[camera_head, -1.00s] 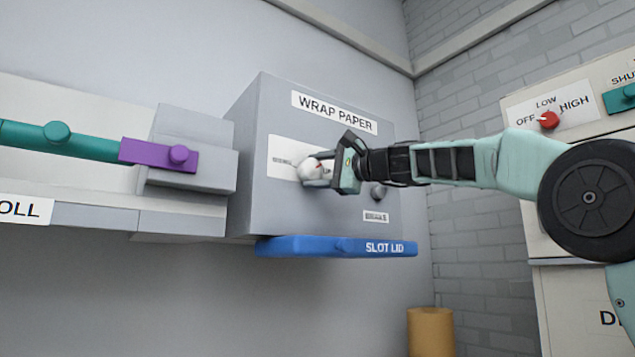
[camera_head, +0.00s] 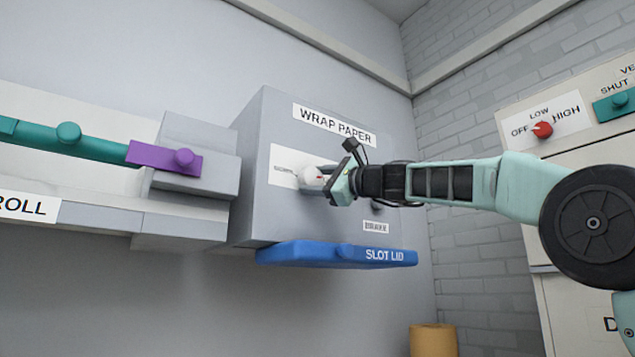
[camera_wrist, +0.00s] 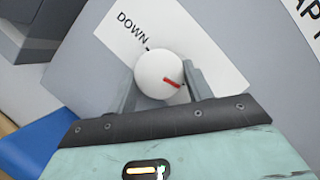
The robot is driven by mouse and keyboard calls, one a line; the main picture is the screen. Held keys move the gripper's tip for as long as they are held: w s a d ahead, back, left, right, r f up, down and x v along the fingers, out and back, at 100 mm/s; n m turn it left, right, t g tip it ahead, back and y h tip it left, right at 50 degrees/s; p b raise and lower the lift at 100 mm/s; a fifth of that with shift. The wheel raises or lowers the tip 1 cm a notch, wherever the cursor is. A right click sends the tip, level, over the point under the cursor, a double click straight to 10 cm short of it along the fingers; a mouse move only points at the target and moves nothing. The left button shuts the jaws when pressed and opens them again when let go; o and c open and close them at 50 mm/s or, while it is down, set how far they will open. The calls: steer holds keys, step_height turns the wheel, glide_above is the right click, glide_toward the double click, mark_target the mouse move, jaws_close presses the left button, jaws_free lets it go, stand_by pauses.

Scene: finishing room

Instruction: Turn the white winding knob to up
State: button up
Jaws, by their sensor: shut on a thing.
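The white winding knob (camera_head: 311,178) sits on a white label plate on the front of the grey WRAP PAPER box (camera_head: 262,205). In the wrist view the knob (camera_wrist: 154,70) is a round white cap with a red pointer line. The line points right and slightly down in that picture, away from the word DOWN at the upper left. My gripper (camera_head: 323,180) reaches in from the right and is shut on the knob. In the wrist view my gripper's fingers (camera_wrist: 160,78) stand on either side of it. The up marking is not visible.
A blue slot lid (camera_head: 300,256) juts out under the box. A BRAKE label (camera_head: 376,226) is below my gripper. A purple block (camera_head: 160,158) on a teal bar is at left. A cabinet with a red knob (camera_head: 542,130) stands at right.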

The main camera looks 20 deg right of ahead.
steer(key=shift+f, duration=0.1)
steer(key=o, duration=1)
steer(key=b+v, duration=0.8)
steer(key=v, duration=0.9)
steer(key=shift+s+d+b, duration=0.15)
steer(key=shift+d+b, duration=0.05)
steer(key=shift+b, duration=0.2)
steer(key=shift+f, duration=0.1)
